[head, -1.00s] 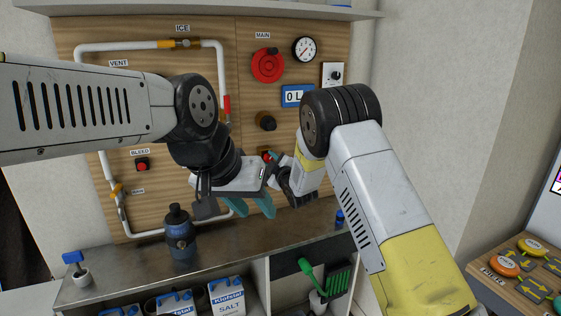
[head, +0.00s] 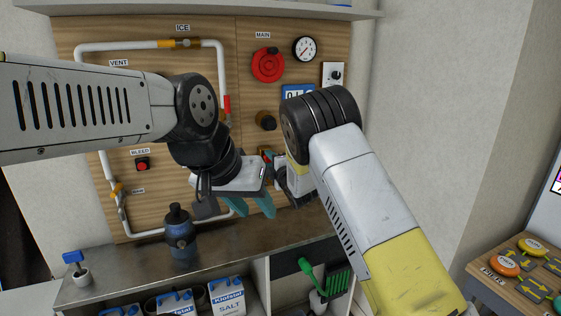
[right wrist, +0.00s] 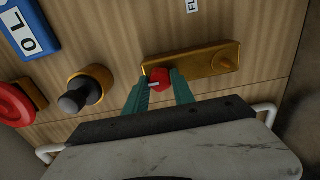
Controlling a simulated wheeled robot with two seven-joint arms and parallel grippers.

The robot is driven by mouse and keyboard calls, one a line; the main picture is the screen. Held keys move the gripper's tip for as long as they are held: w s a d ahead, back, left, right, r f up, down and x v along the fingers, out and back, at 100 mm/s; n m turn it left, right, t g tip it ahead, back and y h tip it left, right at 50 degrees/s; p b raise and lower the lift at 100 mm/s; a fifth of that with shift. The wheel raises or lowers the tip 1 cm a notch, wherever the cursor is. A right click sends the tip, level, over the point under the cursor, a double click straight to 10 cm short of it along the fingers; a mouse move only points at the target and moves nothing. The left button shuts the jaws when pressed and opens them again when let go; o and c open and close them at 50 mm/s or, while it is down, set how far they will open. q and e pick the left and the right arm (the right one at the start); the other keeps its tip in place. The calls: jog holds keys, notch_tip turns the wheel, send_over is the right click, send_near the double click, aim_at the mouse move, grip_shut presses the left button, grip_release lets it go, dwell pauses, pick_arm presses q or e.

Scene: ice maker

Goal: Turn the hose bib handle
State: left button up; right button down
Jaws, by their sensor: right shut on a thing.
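The hose bib handle is a small red piece (right wrist: 160,78) in front of a brass fitting (right wrist: 205,62) on the wood panel. My right gripper (right wrist: 160,88) is shut on it, with one teal finger on each side. In the head view my right gripper (head: 268,157) is at the panel, largely hidden behind my left gripper and its own wrist. My left gripper (head: 250,206) is open and empty, its teal fingers pointing down above the counter, in front of the panel.
A black knob (right wrist: 82,90) sits beside the brass fitting, with a red wheel (head: 268,65) and gauge (head: 304,49) above. White piping (head: 225,65) runs on the left. A blue bottle (head: 180,238) stands on the metal counter (head: 130,263), below the left gripper.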

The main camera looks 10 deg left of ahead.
jog(key=shift+f, duration=0.15)
jog(key=c, duration=1.1)
grip_release()
jog(key=shift+o, duration=0.2)
jog(key=shift+s, duration=0.1)
jog(key=v, duration=0.7)
jog(key=shift+s+d, duration=0.25)
